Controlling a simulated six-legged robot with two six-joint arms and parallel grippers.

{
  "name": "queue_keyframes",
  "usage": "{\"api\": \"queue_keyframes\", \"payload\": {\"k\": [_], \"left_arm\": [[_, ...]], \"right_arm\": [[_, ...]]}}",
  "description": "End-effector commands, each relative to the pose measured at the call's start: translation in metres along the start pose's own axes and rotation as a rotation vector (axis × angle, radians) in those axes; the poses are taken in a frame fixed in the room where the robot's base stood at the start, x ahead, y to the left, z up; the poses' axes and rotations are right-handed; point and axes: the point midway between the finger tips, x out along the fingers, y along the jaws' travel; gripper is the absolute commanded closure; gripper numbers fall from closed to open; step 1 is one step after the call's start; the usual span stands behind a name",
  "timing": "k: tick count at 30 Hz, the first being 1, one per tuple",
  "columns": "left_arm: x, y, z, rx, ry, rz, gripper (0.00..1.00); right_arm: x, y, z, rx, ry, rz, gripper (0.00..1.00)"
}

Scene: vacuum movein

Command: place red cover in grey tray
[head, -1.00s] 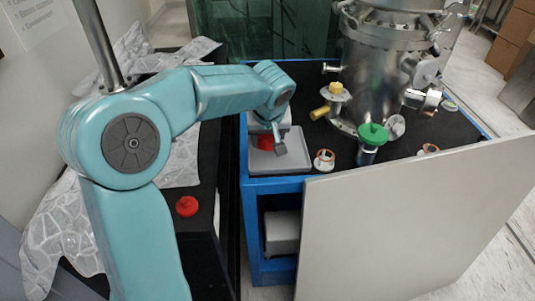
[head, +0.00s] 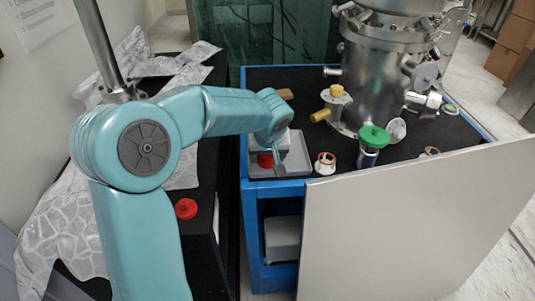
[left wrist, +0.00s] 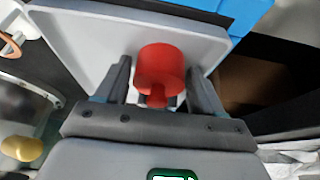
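A red cover (head: 265,160) shows just above or on the grey tray (head: 299,150), near its left side. I cannot tell whether it touches the tray floor. My left gripper (head: 279,165) is over the tray. In the left wrist view the red cover (left wrist: 160,66) sits between the two fingers (left wrist: 160,80), close to both, with its narrow knob toward the palm. The grey tray (left wrist: 85,45) lies behind it. A second red cover (head: 186,209) lies on the black surface at the left. My right gripper is not in view.
The tray is at the left front corner of a blue-edged cart with a black top (head: 300,85). An orange-white ring part (head: 325,163) and a green-capped part (head: 373,137) stand to its right. A large steel vessel (head: 385,80) stands behind. A grey panel (head: 420,230) leans at the front.

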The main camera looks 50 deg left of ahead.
Motion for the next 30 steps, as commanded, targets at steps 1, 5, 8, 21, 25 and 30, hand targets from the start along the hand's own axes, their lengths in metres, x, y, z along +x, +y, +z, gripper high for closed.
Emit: {"api": "queue_keyframes", "payload": {"k": [1, 5, 8, 21, 25, 30], "left_arm": [[0.000, 0.000, 0.000, 0.000, 0.000, 0.000, 0.32], [-0.002, 0.000, -0.001, 0.000, 0.000, 0.000, 0.32], [-0.010, 0.000, -0.002, 0.000, 0.002, 0.001, 0.32], [-0.104, 0.001, -0.002, 0.000, 0.003, 0.002, 0.32], [-0.118, 0.000, -0.002, 0.000, 0.001, 0.001, 0.32], [-0.123, 0.000, -0.001, 0.000, 0.000, 0.000, 0.32]], "right_arm": [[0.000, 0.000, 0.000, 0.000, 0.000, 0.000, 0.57], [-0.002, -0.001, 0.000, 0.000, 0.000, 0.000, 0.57], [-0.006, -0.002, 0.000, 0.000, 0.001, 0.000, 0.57], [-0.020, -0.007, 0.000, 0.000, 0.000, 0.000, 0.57], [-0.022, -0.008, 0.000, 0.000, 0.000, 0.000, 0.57], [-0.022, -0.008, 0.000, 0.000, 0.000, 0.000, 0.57]]}}
